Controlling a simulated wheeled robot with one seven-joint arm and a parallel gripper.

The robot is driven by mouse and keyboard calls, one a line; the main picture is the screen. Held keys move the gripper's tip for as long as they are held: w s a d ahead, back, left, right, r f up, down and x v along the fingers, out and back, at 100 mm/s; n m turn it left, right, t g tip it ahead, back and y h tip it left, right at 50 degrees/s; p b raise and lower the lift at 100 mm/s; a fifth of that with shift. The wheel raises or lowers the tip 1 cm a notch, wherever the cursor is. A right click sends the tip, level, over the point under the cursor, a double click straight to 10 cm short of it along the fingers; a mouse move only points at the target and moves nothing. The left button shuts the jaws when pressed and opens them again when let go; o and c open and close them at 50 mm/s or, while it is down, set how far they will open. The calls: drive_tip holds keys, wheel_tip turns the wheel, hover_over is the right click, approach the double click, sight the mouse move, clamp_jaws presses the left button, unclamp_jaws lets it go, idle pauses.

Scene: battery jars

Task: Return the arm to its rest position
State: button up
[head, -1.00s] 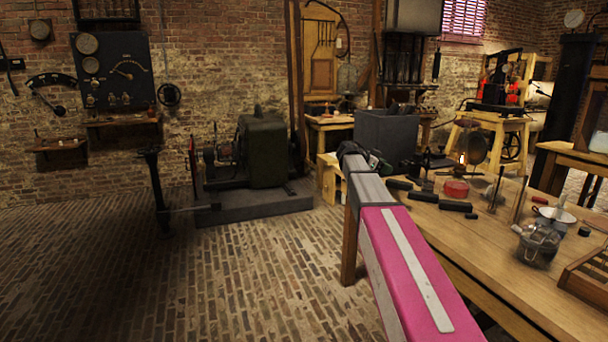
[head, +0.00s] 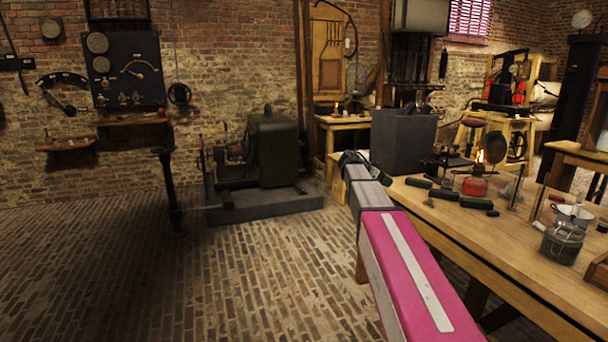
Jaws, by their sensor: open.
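My arm (head: 405,262), pink with a pale strip and grey farther out, reaches from the bottom of the head view up and away, along the left edge of the wooden workbench. My gripper (head: 353,158) is the small dark end of the arm, left of a dark grey box. It is open, and I see nothing held in it. Its fingers are small and partly hidden behind the arm's end.
The workbench (head: 520,262) on the right carries the grey box (head: 402,142), several black cylinders, a red tin (head: 475,187) and a glass jar (head: 562,243). A green machine (head: 274,150) stands on a plinth at the wall.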

drive_tip(key=s+a+f+n+y, duration=0.4)
drive_tip(key=s+f+n, duration=0.1)
drive_tip(key=s+f, duration=0.5)
drive_tip(key=s+a+f+n+g+y, duration=0.1)
drive_tip(key=s+a+f+n+y, duration=0.3)
drive_tip(key=s+f, duration=0.6)
drive_tip(key=s+a+f+n+g+y, duration=0.1)
drive_tip(key=s+a+f+n+y, duration=0.3)
drive_tip(key=s+f, duration=0.6)
drive_tip(key=shift+s+a+f+n, duration=0.3)
drive_tip(key=shift+f+n, duration=0.35)
drive_tip(key=shift+n, duration=0.45)
